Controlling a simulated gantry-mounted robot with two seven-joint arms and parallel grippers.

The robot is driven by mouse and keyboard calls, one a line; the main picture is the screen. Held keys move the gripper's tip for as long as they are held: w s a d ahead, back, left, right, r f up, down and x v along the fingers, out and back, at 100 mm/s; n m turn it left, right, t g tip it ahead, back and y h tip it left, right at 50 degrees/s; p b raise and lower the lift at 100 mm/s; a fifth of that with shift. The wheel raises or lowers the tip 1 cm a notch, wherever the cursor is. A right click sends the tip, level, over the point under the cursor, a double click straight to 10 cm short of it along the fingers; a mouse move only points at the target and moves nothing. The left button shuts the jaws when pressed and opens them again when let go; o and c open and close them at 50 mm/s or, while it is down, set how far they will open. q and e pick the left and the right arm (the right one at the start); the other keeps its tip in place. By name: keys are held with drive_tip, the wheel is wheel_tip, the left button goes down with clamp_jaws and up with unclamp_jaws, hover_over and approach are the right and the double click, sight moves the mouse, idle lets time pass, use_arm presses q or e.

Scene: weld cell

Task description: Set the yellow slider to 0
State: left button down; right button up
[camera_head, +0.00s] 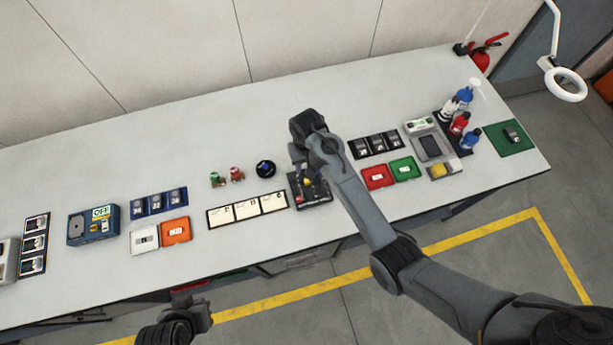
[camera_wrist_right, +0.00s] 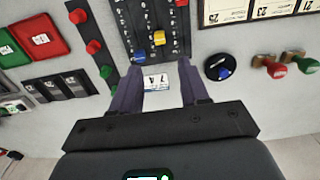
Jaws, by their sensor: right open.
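The yellow slider (camera_wrist_right: 158,38) is a small knob on a black slider panel (camera_wrist_right: 165,18) with printed scale marks. A blue knob (camera_wrist_right: 139,56) and a red knob (camera_wrist_right: 181,3) sit in neighbouring slots. In the head view the panel (camera_head: 318,193) lies near the table's front edge, with the yellow slider (camera_head: 307,182) partly behind my right gripper (camera_head: 301,172). My right gripper (camera_wrist_right: 157,68) is open and empty over the panel's edge. The yellow slider lies just beyond its fingertips, and contact is not visible. My left gripper (camera_head: 203,317) is low in front of the table; its jaws are unclear.
A white card with digits (camera_wrist_right: 156,82) shows between the fingers. A dark strip with red and green knobs (camera_wrist_right: 93,46) is beside the panel. A round black dial (camera_wrist_right: 218,68) and red and green knobs (camera_wrist_right: 275,70) are on the other side. Cream cards (camera_head: 247,209) lie left of the panel.

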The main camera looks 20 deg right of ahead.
sight(307, 182)
wheel_tip(307, 182, down, 10)
drive_tip(key=shift+f, duration=0.25)
idle(0.3)
clamp_jaws()
idle(0.4)
